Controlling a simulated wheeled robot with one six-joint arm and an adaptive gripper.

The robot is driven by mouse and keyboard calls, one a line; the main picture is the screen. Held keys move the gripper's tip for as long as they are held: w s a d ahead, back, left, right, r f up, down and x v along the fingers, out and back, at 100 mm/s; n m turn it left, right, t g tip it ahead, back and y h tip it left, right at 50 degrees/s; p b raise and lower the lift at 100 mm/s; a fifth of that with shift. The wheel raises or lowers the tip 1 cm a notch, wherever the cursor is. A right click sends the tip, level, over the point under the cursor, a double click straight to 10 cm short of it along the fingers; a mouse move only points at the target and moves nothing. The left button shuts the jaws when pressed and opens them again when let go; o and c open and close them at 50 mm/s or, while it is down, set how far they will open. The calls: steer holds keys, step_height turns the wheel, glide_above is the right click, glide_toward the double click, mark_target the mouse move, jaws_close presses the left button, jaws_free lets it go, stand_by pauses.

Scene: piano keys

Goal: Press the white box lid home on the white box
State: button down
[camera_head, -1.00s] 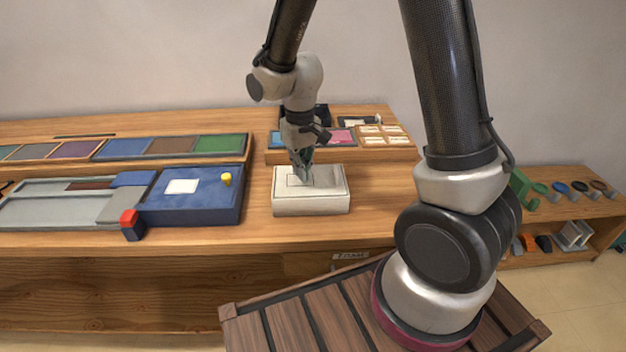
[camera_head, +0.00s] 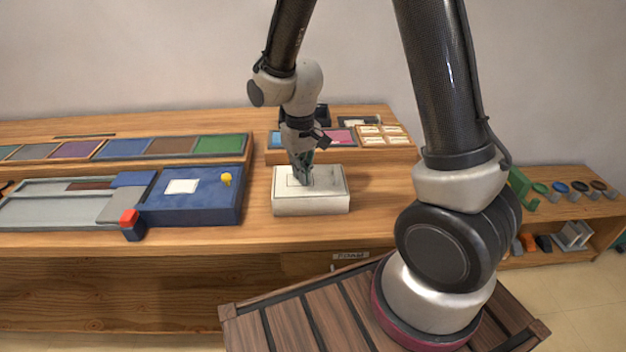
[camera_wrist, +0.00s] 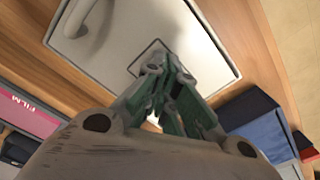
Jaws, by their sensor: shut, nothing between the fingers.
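The white box (camera_head: 311,206) stands on the wooden bench, with the white box lid (camera_head: 330,182) on top of it. The lid also shows in the wrist view (camera_wrist: 190,30), with a thin rectangular outline in its middle and a pale curved handle-like part (camera_wrist: 88,16) at upper left. My gripper (camera_head: 303,182) points down over the outlined middle of the lid, its fingertips at or just above the surface. In the wrist view my gripper (camera_wrist: 165,66) has its green-grey fingers together and empty. Whether the fingertips touch, and whether a gap is left under the lid, I cannot tell.
A blue tray (camera_head: 205,210) with a white card and a yellow knob stands left of the box, by a red-topped block (camera_head: 129,222). A raised shelf (camera_head: 345,156) with coloured tiles is behind. Bench right of the box is clear.

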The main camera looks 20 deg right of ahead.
mark_target(312, 187)
stand_by(0.4)
steer(key=shift+r, duration=3.7)
steer(key=s, duration=0.1)
steer(key=s+d, duration=0.1)
steer(key=s+g, duration=0.1)
steer(key=shift+s+d+n, duration=0.25)
steer(key=shift+s+n, duration=0.05)
steer(key=shift+n, duration=0.1)
steer(key=s+d+r+m+t, duration=0.3)
steer(key=s+d+r+t, duration=0.2)
steer(key=s+d+r, duration=0.8)
step_height(312, 187, up, 3)
steer(key=shift+s+d, duration=0.2)
steer(key=shift+s, duration=1)
